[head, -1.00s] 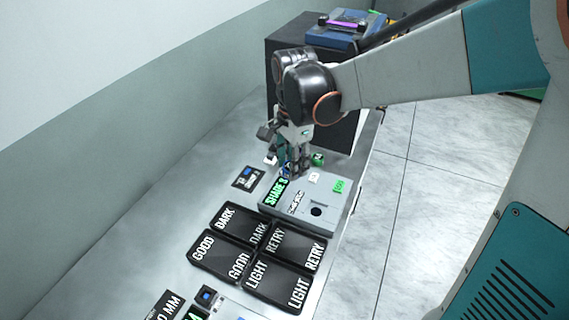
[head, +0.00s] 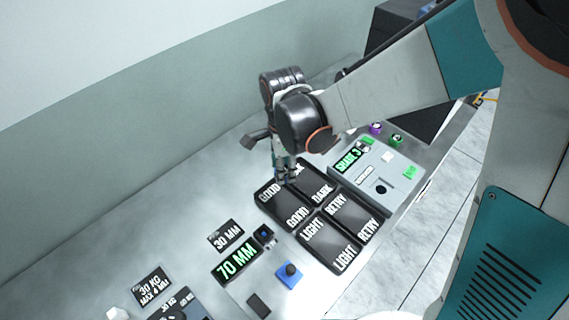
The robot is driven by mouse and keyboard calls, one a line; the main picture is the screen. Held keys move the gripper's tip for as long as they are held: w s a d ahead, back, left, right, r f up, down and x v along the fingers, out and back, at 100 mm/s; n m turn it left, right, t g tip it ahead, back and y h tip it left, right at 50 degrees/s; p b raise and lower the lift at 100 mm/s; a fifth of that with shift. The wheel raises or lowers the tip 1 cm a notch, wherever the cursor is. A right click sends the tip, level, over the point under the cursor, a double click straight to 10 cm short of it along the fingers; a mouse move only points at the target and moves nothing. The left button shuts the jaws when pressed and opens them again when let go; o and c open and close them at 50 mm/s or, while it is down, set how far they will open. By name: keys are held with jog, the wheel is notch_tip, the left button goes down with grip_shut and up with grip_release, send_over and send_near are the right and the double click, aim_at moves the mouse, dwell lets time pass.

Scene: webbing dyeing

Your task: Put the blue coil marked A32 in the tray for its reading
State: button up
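My gripper (head: 286,178) points down over the upper left part of the black tray (head: 322,264), at the border of the GOOD and DARK compartments. A small patch of blue shows at its fingertips; I take this for the blue coil (head: 282,178), held, mostly hidden by the fingers. Its A32 mark cannot be read. The tray has four labelled compartments: GOOD, DARK, LIGHT and RETRY. The visible compartment floors look empty. The grey shade meter (head: 403,192) to the right of the tray has a green-lit display (head: 349,160) that reads SHADE 3.
A purple coil (head: 376,128) and a green coil (head: 397,140) stand behind the meter. The wall runs along the back.

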notch_tip(320, 180, down, 15)
jog(key=b, duration=0.9)
jog(key=shift+f, duration=0.15)
jog(key=o, duration=1.1)
notch_tip(320, 180, up, 12)
jog(key=p, duration=0.3)
jog(key=shift+r+p, duration=0.2)
jog(key=shift+p, duration=0.1)
